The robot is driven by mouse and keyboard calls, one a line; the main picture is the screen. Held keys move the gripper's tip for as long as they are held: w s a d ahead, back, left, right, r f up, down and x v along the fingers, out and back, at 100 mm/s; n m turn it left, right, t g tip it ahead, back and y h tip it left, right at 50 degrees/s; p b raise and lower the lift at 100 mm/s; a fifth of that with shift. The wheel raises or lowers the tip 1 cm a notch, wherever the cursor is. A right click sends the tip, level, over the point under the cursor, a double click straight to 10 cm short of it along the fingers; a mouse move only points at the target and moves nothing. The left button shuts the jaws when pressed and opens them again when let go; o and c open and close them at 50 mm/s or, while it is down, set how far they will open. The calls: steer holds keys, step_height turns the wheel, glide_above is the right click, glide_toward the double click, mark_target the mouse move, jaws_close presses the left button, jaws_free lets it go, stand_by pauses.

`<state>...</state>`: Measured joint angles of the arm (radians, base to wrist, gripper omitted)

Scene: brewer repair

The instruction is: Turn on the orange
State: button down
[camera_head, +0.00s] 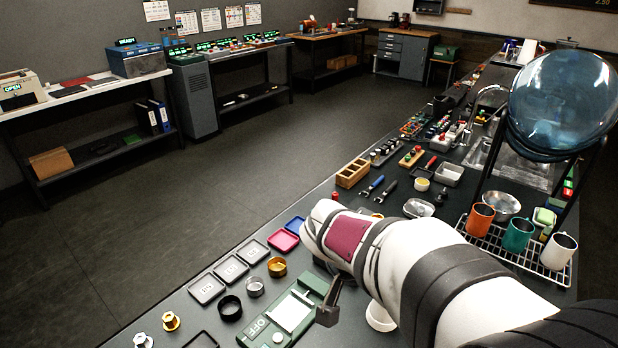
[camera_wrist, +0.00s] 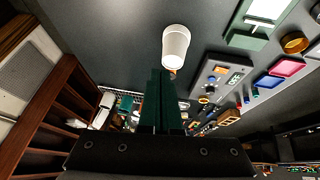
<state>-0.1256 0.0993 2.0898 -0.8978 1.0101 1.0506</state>
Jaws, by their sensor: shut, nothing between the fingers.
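My gripper (camera_wrist: 161,74) is shut and empty in the wrist view, its two dark green fingers side by side. A grey control panel (camera_wrist: 227,68) lies to the right of the fingers, apart from them. It carries an OFF label, a blue knob (camera_wrist: 213,79) and a small orange part that is too small to make out. In the head view this panel is hidden, probably behind my arm. An orange mug (camera_head: 481,222) stands on the wire rack at the right. I cannot tell which orange thing is meant.
A white cup (camera_wrist: 175,46) stands just beyond the fingertips. A green scale-like device marked OFF (camera_head: 262,330) lies on the counter by small trays and rings. Blue and red trays (camera_head: 284,240) lie near it. A large blue glass globe (camera_head: 565,100) stands at the right.

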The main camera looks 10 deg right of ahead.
steer(key=w+a+f+t, duration=0.2)
steer(key=w+f, duration=0.1)
steer(key=w, duration=0.6)
steer(key=w+a+f+t, duration=0.2)
steer(key=w+a+f, duration=0.1)
steer(key=w, duration=0.6)
steer(key=shift+a, duration=0.15)
steer(key=x, duration=1)
steer(key=shift+r, duration=0.1)
steer(key=f, duration=0.3)
steer(key=shift+w+f, duration=0.2)
steer(key=shift+f, duration=0.25)
